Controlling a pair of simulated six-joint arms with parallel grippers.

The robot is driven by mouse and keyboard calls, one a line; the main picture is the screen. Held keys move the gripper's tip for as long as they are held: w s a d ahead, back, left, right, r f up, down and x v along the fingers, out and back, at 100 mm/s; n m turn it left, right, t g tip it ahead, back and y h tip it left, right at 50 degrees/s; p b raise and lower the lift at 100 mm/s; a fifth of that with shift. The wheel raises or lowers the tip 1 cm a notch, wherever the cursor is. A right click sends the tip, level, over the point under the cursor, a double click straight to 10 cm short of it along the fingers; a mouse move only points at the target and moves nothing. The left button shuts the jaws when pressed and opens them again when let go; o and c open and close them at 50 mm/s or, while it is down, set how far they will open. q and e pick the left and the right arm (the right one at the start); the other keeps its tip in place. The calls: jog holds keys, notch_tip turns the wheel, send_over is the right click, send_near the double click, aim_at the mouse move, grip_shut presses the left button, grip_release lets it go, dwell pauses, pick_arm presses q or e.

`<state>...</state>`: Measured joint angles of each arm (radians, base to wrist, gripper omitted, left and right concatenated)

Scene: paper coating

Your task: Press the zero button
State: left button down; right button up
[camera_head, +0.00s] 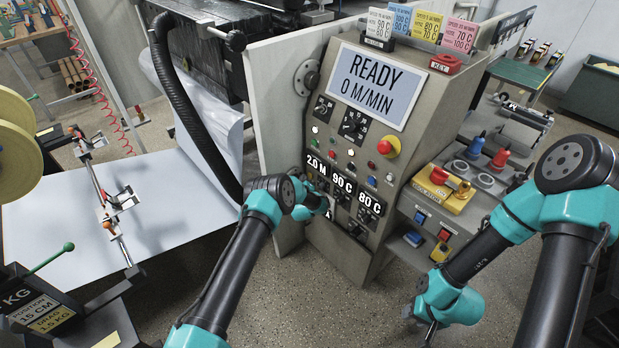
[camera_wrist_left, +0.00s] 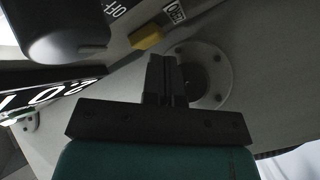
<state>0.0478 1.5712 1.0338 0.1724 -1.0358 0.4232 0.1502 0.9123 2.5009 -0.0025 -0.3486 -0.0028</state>
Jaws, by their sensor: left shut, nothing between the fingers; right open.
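The grey control panel (camera_head: 322,235) stands in the middle of the head view; its screen (camera_head: 376,84) reads "READY 0 M/MIN". My left gripper (camera_head: 328,208) is shut and empty, close to the panel's lower left part, below the 2.0 M display (camera_head: 314,162). In the left wrist view its fingers (camera_wrist_left: 166,75) overlap a round pale plate with a dark centre (camera_wrist_left: 196,76); I cannot tell if they touch it. A small label (camera_wrist_left: 175,12) there may read "ZERO", near a yellow part (camera_wrist_left: 148,37). My right gripper (camera_head: 428,325) is open and empty, low at the right.
A red emergency knob (camera_head: 387,147) sits on the panel's right side. A yellow isolator box (camera_head: 443,187) stands right of the panel. A black hose (camera_head: 190,120) and white paper sheet (camera_head: 70,205) lie left. Bare floor (camera_head: 290,315) shows between the arms.

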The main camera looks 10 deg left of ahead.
pick_arm(q)
jog(key=shift+w+d, duration=0.2)
jog(key=shift+w, duration=0.15)
dwell(0.8)
jog(key=shift+s+a, duration=0.1)
jog(key=shift+s, duration=0.05)
jog(key=shift+s+a, duration=0.35)
jog(key=shift+s, duration=0.15)
jog(key=s+a, duration=0.1)
jog(key=s, duration=0.1)
jog(key=s+a, duration=0.2)
dwell(0.7)
jog(key=shift+s, duration=0.2)
dwell(0.5)
